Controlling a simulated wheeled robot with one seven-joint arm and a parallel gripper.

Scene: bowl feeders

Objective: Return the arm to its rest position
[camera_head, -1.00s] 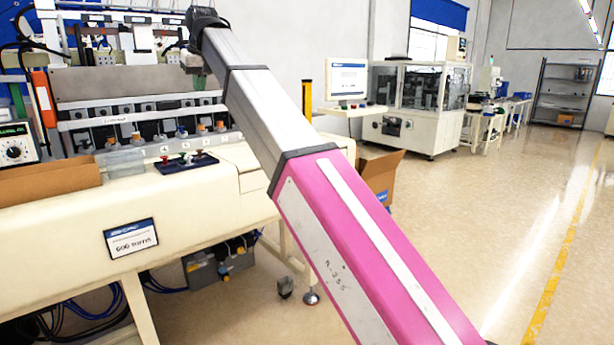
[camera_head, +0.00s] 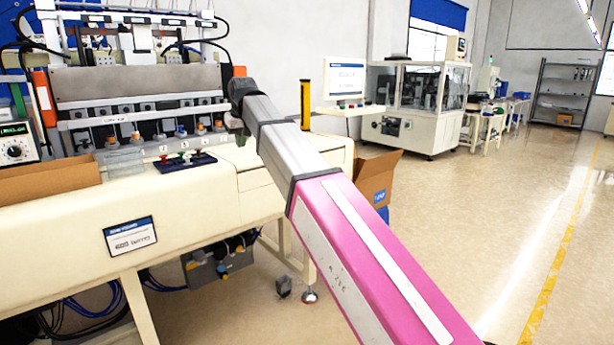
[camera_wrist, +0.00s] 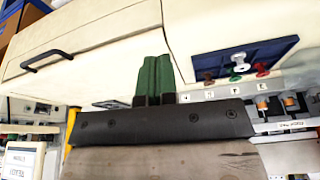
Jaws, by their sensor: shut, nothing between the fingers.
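My gripper (camera_wrist: 157,62) shows in the wrist view as two green fingers pressed together, with nothing between them. Beyond them is the cream surface of the feeder bench, and I see no contact with it. In the head view my arm crosses from the lower right up to a dark joint at the bench's right part.
The cream bench (camera_head: 60,230) holds a blue panel with coloured knobs (camera_head: 185,162), also in the wrist view (camera_wrist: 240,62), and an open cardboard box (camera_head: 45,182). Another carton (camera_head: 376,182) stands right of the bench. Floor at right is clear.

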